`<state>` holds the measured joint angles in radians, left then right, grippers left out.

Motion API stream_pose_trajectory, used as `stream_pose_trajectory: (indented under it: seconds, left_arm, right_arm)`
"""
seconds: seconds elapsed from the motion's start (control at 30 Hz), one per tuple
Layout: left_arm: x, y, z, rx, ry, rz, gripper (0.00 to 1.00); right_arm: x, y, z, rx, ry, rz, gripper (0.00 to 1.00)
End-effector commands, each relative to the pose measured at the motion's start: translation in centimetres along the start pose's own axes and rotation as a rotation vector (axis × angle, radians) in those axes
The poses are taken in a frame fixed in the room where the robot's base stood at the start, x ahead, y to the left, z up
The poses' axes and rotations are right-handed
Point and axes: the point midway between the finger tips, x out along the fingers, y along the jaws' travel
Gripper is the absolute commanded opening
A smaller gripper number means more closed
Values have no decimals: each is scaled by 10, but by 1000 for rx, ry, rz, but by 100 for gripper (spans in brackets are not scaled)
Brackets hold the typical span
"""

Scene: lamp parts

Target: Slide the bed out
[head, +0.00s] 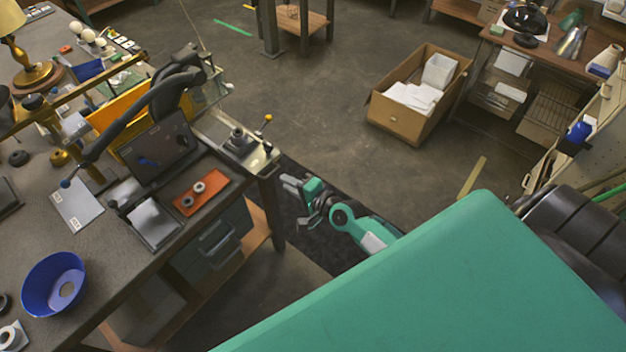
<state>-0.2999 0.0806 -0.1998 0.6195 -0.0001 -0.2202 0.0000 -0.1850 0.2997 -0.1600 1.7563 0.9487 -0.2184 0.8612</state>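A bench machine stands at the right end of the workbench, with a curved black arm (176,92), a dark tilted panel (158,147) and a light metal slide with a lever (240,143) at the bench corner. A flat grey plate (155,222) lies in front of the panel; I cannot tell which of these flat parts is the bed. My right gripper (289,187) is beyond the bench's right edge, close to the corner and apart from the machine. Its fingers are small here, and their opening is unclear. My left gripper is out of view.
The workbench (110,290) carries a blue bowl (40,290), an orange tray with rings (201,191) and a brass lamp (32,70). A cardboard box (395,121) stands on the floor. The floor beyond the bench is mostly clear.

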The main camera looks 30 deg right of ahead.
Motion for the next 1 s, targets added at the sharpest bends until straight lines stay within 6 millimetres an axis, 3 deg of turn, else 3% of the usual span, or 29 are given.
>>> stream_pose_trajectory:
  seconds: [0.3, 0.5, 1.0]
  left_arm:
    - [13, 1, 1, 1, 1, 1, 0]
    - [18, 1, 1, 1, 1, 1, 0]
    - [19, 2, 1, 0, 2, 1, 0]
  right_arm:
    - [-60, 3, 0, -1, 0, 2, 20]
    - [-84, 2, 0, -1, 0, 1, 20]
    - [-94, 0, 0, -1, 0, 0, 20]
